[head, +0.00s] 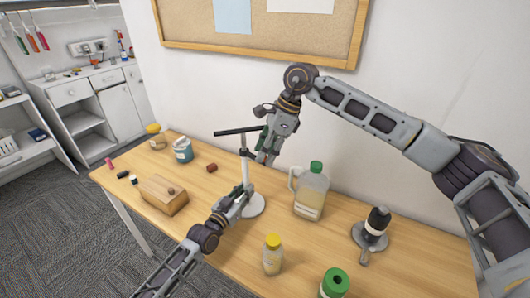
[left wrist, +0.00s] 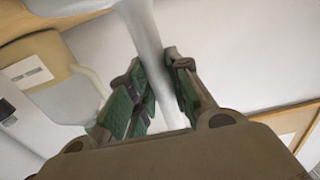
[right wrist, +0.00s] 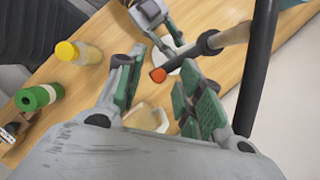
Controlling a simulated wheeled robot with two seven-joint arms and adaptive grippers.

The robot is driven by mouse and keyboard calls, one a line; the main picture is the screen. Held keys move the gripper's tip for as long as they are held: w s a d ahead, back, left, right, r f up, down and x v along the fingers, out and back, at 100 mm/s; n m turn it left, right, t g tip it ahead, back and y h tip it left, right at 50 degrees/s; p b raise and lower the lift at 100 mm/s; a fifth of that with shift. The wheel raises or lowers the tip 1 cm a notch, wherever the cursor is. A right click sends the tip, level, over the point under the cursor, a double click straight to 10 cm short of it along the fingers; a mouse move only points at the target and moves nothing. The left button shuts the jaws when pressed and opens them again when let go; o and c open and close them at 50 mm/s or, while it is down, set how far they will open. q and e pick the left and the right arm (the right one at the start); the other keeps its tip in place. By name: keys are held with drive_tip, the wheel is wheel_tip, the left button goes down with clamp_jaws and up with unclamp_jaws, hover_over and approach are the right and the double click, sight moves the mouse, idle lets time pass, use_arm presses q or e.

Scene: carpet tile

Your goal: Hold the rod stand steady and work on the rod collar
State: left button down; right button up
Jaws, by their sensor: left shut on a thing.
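The rod stand has a round white base (head: 254,206), an upright white pole (head: 245,172) and a dark crossbar (head: 236,132) at its top. My left gripper (head: 240,200) is shut on the pole low down; the pole (left wrist: 146,40) passes between its fingers in the left wrist view. A dark collar-like part (right wrist: 208,42) with an orange-tipped stub (right wrist: 158,75) shows in the right wrist view. My right gripper (right wrist: 160,90) is open and empty, with the orange tip in front of its fingers. In the head view it hangs just right of the upper pole.
A green-capped jug (head: 311,192) stands right of the stand. A yellow-capped bottle (head: 272,255), green roll (head: 335,283) and black device (head: 376,224) stand nearer the front and right. A wooden box (head: 163,196), blue tub (head: 183,150) and small items lie left.

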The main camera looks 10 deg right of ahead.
drive_tip(key=shift+a+f, duration=0.1)
drive_tip(key=shift+f, duration=0.2)
clamp_jaws()
